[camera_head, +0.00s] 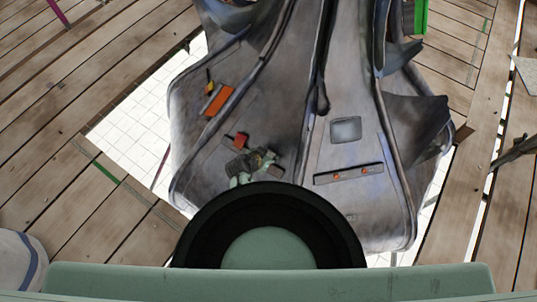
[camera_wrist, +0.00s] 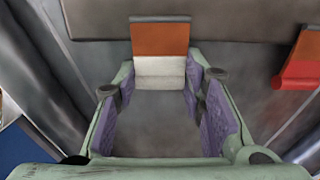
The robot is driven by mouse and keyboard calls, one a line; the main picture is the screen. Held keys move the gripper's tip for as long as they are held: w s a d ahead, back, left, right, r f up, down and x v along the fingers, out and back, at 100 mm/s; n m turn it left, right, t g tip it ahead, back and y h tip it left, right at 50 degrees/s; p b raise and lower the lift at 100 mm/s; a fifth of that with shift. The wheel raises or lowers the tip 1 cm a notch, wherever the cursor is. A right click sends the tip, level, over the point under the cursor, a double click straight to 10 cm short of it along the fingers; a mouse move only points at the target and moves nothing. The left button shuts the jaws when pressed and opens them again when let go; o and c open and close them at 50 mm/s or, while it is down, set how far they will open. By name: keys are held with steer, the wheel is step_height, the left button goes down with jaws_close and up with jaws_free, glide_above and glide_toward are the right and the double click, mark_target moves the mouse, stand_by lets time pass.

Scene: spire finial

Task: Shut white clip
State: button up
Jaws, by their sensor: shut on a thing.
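The white clip (camera_wrist: 159,72) shows in the wrist view as a pale block with an orange plate (camera_wrist: 160,39) directly above it in the picture. My gripper (camera_wrist: 160,82) has its two purple-padded fingers on either side of the white block, with the tips closed against its sides. In the head view my gripper (camera_head: 256,163) is low over the left part of the grey metal surface, partly behind my own arm. I cannot make out the white clip in the head view.
A red piece (camera_wrist: 300,62) is right of my gripper in the wrist view.

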steer(key=o, duration=1.2)
steer(key=v, duration=0.7)
steer(key=shift+s+a+r, duration=0.1)
steer(key=shift+s+r, duration=0.05)
